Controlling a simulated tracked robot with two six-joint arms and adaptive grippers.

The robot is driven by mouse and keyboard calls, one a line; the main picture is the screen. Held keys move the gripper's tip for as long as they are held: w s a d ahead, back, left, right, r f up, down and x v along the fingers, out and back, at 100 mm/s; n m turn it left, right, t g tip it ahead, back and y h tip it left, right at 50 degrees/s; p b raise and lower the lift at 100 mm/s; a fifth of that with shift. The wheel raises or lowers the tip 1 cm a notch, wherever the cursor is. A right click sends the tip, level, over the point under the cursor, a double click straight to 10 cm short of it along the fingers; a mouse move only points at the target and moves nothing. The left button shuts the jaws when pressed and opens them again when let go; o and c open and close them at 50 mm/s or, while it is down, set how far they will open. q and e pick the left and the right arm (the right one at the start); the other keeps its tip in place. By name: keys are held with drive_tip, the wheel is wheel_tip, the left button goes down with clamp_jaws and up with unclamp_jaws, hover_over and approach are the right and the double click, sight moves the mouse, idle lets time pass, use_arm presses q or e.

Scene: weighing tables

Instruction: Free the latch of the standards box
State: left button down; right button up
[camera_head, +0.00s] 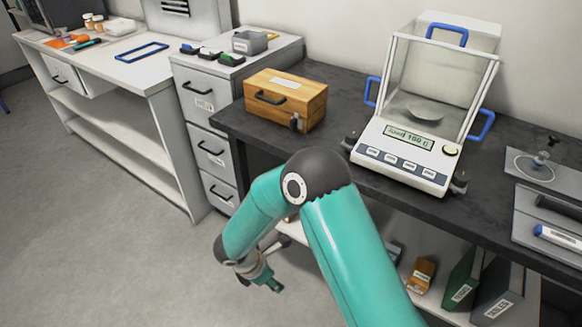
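The standards box (300,92) is a wooden box with a dark handle and a pale label on its lid. It sits closed on the dark table, left of the balance. A small dark metal latch (296,122) shows low on its front, near the right corner; its exact setting is too small to tell. My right gripper (268,284) hangs low in front of the table, below the box and well apart from it. It points downward, and nothing shows in it; its finger gap is unclear. My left gripper is not in view.
A balance (404,165) with a glass shield and blue handles stands right of the box on the dark table (340,80). A grey drawer cabinet (205,125) adjoins at left. Binders (497,297) stand on the shelf below. The floor (100,240) at left is clear.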

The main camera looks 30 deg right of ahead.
drive_tip(key=w+d+r+n+t+h+b, duration=0.2)
drive_tip(key=w+d+r+n+h, duration=0.15)
drive_tip(key=w, duration=0.35)
drive_tip(key=t+h+b, duration=0.4)
drive_tip(key=t+h, duration=0.1)
drive_tip(key=h, duration=0.4)
approach(291, 126)
drive_tip(key=shift+n+t, duration=0.3)
drive_tip(key=shift+n, duration=0.05)
drive_tip(key=x, duration=0.9)
drive_tip(key=shift+s, duration=0.1)
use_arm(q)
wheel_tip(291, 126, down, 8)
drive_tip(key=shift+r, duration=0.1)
use_arm(e)
drive_tip(key=shift+f, duration=0.1)
